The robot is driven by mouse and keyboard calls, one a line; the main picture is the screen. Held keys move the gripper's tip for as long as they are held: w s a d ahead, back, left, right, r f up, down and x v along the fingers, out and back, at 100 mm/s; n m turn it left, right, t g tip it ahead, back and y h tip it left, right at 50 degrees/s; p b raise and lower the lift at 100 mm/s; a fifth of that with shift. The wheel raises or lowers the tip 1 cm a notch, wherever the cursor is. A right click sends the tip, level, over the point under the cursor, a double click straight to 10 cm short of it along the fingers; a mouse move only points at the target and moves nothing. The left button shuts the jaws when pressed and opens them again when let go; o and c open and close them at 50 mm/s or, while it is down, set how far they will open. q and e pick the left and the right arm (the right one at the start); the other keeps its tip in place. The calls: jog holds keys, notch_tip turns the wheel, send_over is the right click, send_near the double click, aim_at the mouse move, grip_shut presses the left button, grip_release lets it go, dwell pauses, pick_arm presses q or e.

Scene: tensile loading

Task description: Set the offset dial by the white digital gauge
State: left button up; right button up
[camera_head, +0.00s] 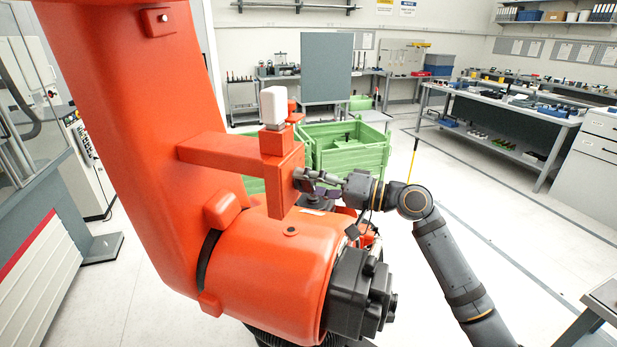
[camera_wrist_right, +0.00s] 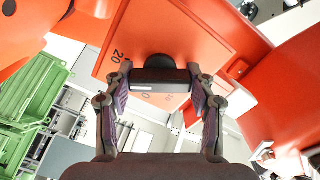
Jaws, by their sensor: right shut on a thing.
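The white digital gauge (camera_head: 273,104) stands upright on top of an orange block at the end of an orange bracket. My right gripper (camera_head: 306,181) is against the right side of that block. In the right wrist view, the dark offset dial (camera_wrist_right: 158,76) sits on an orange face with "20" printed to its left and a short white mark on the dial. Both fingers of my right gripper (camera_wrist_right: 162,84) close on the dial from either side. My left gripper is in neither view.
A large orange machine arm (camera_head: 130,120) fills the left and middle foreground. Green crates (camera_head: 345,152) stand behind the block. A workbench (camera_head: 500,117) stands at the right.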

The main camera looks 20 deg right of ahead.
jog(key=shift+m+p, duration=0.6)
jog(key=shift+m, duration=0.5)
jog(key=o, duration=1.2)
